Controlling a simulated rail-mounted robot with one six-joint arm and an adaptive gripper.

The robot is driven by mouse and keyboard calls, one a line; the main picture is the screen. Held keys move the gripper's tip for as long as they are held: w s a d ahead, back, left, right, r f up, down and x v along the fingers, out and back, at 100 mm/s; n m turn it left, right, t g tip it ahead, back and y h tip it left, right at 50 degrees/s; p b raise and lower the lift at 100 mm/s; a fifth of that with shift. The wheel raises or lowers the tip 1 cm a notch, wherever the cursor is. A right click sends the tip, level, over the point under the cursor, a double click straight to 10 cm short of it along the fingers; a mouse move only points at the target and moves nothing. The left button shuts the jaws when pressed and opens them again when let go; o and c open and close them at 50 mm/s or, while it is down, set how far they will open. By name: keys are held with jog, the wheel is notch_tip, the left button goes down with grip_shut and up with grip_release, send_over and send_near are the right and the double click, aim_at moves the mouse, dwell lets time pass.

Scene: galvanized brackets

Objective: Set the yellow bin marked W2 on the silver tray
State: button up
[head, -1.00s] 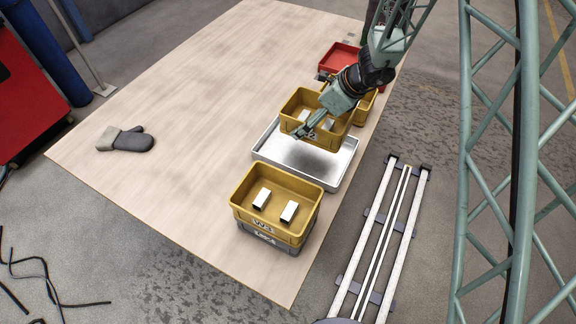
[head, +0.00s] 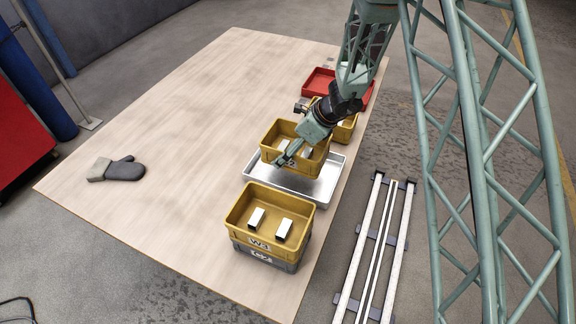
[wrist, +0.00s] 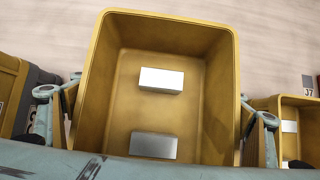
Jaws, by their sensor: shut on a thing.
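A yellow bin (head: 311,168) is held by my gripper (head: 296,142) over the silver tray (head: 318,196). In the wrist view the bin (wrist: 220,95) is level between my two fingers, with two pale blocks inside. My gripper covers most of its label, so I cannot read the mark. The bin hides the back of the tray, and I cannot tell whether it touches the tray.
A yellow bin marked W3 (head: 240,232), holding two blocks, sits on a grey bin (head: 262,257) in front of the tray. Behind are another yellow bin (head: 345,133) and a red tray (head: 318,78).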

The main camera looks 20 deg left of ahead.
jog(key=shift+f+b, duration=0.35)
jog(key=shift+f, duration=1.8)
jog(key=shift+f+b, duration=0.4)
jog(key=shift+f, duration=1.45)
jog(key=shift+f, duration=0.15)
jog(key=o, duration=0.6)
jog(key=shift+o, duration=1)
jog(key=shift+r, duration=0.2)
jog(key=shift+p+v, duration=0.9)
jog(key=shift+v, duration=5.1)
